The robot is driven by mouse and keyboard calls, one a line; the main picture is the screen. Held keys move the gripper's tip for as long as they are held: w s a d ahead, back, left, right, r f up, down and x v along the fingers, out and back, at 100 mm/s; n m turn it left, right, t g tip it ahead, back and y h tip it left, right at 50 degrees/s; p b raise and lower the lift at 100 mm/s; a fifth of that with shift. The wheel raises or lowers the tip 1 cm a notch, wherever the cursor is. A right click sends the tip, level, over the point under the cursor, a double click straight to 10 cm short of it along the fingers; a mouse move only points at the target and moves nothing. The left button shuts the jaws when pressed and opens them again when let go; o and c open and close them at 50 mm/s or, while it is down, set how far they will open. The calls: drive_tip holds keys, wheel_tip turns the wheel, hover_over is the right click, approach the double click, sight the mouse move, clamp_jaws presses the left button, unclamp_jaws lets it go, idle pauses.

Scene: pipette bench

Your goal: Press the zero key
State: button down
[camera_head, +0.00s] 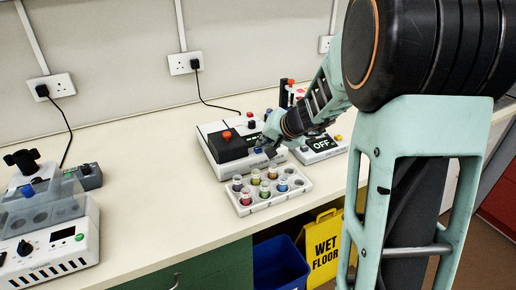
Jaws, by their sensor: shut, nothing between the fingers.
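My gripper (271,151) is shut and empty, pointing down at the front right of a white and black device (229,145). A small blue part (258,150) shows right beside its fingertips; I cannot tell whether they touch it. A device with a display reading "OFF" (320,144) stands to the right, partly behind my arm. No key label is readable, so I cannot tell which key is the zero key.
A white rack (248,208) with several colored vials stands just in front of the gripper. Another white device (50,250) stands at the left. The bench (150,190) between is clear. A yellow "wet floor" sign (323,245) and blue bin (279,262) are below.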

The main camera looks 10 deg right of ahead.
sight(263, 153)
drive_tip(key=shift+r, duration=0.6)
drive_tip(key=shift+r+p, duration=0.1)
drive_tip(key=shift+p, duration=0.2)
wheel_tip(263, 153, up, 6)
drive_tip(key=p, duration=0.3)
drive_tip(key=shift+p, duration=0.4)
